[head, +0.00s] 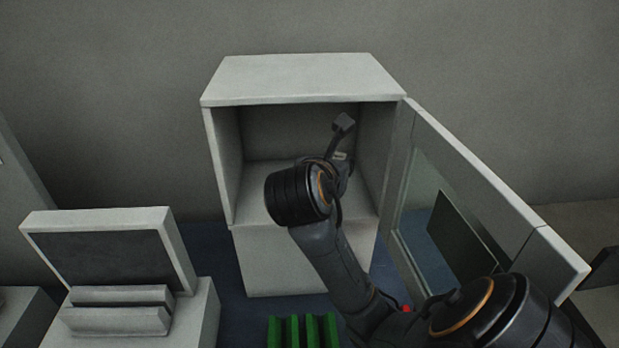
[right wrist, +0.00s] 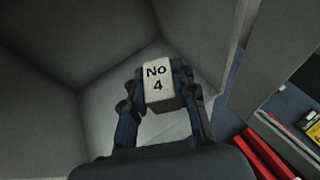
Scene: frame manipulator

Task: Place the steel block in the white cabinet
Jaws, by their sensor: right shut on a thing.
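The white cabinet (head: 300,80) stands in the middle of the head view, its front open and its door (head: 480,180) swung out to the right. My right arm reaches into the upper compartment, and my own wrist mostly hides its gripper in the head view. In the right wrist view my right gripper (right wrist: 160,76) is shut on the steel block (right wrist: 158,88), a pale block marked "No 4". The block is inside the compartment, over its light floor; I cannot tell whether it touches the floor. My left gripper is not in view.
The open door stands close to my right arm. A green slotted rack (head: 302,332) is in front of the cabinet. A white unit with a dark panel (head: 100,255) stands at left. Red bars (right wrist: 268,155) and a yellow item (right wrist: 314,124) lie outside. The rest of the compartment looks empty.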

